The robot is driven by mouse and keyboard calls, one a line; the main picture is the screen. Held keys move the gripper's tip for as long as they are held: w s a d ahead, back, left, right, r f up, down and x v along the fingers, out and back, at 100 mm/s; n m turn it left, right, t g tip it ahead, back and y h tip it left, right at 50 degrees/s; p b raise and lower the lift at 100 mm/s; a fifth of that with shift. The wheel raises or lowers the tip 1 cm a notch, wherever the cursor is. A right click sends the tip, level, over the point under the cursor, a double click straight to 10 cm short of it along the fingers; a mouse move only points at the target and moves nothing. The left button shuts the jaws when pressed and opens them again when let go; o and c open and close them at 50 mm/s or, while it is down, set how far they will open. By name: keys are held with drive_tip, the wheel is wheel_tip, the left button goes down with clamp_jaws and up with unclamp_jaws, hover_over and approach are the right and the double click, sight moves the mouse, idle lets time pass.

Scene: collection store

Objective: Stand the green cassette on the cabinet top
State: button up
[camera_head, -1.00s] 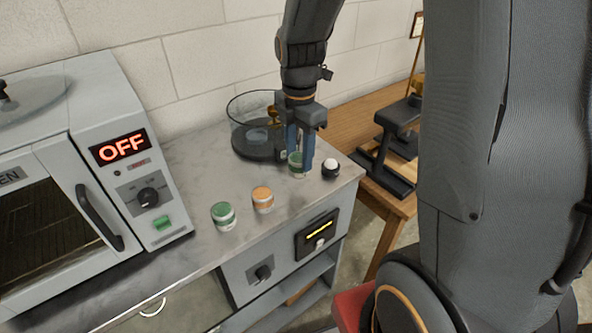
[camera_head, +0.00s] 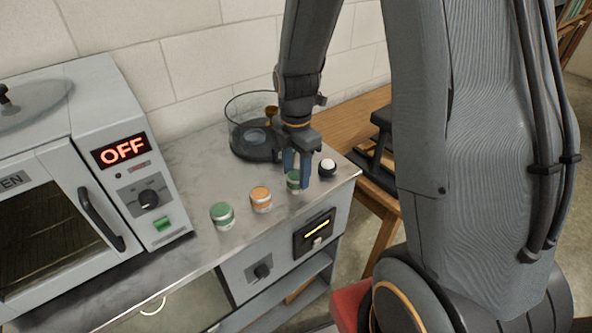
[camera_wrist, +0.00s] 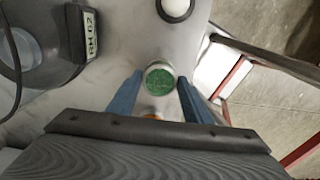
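A small round green-lidded cassette (camera_head: 293,181) is between the blue fingers of my gripper (camera_head: 298,182), over the right part of the grey cabinet top (camera_head: 190,198). In the wrist view the green lid (camera_wrist: 159,82) sits between the fingertips (camera_wrist: 160,78), which look close against its sides. My gripper appears shut on it. The cassette is upright and at or just above the surface; I cannot tell if it touches. A second green-lidded cassette (camera_head: 222,216) and an orange one (camera_head: 261,199) stand to its left.
A clear round vessel (camera_head: 248,135) stands behind. An oven (camera_head: 60,180) reading OFF fills the left. A wooden bench (camera_head: 352,125) adjoins the cabinet's right side.

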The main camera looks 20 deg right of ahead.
sight(296, 175)
drive_tip(key=shift+o, duration=1.4)
drive_tip(key=shift+r, duration=0.15)
wheel_tip(296, 175, up, 12)
drive_tip(key=b, duration=0.3)
drive_tip(key=s+f+m, duration=0.3)
drive_tip(key=s+m, duration=0.1)
drive_tip(key=m, duration=0.6)
drive_tip(key=s+f+m+t, duration=0.1)
drive_tip(key=s+f+m, duration=0.3)
drive_tip(key=m, duration=0.7)
drive_tip(key=shift+s+a+m+t, duration=0.3)
drive_tip(key=shift+s, duration=0.5)
drive_tip(key=shift+f, duration=0.1)
